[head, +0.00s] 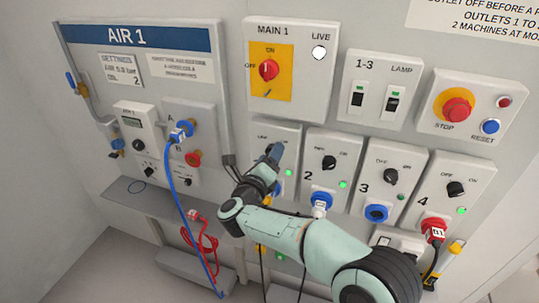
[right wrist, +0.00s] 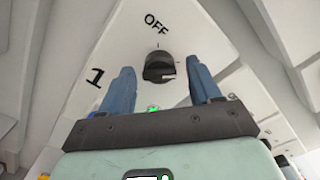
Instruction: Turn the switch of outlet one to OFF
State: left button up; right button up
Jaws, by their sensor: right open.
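The outlet one panel (head: 290,133) stands below the main switch panel, and its green lamp (head: 289,172) is lit. My right gripper (head: 274,154) is in front of this panel and hides its switch in the head view. In the right wrist view, the black switch knob (right wrist: 159,66) lies ahead between the two blue fingers of my right gripper (right wrist: 162,85), with gaps on both sides. The gripper is open and empty. The OFF label (right wrist: 156,22) is above the knob. I cannot tell surely which way the knob points. My left gripper is not in view.
Outlet panels two (head: 331,165), three (head: 386,180) and four (head: 453,187) stand close to the right. The main switch (head: 269,70) is above. A blue hose (head: 181,207) hangs at the left from the air panel. A stop button (head: 457,109) is at upper right.

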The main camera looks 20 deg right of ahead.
jog(key=c, duration=1)
jog(key=shift+n, duration=0.3)
pick_arm(q)
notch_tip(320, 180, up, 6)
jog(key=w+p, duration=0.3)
jog(key=p, duration=0.2)
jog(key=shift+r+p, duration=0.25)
jog(key=shift+p, duration=0.05)
pick_arm(e)
jog(key=n, duration=1.7)
jog(key=shift+w+r, duration=0.1)
jog(key=shift+r, duration=0.1)
jog(key=shift+n, duration=0.3)
jog(key=shift+f, duration=0.1)
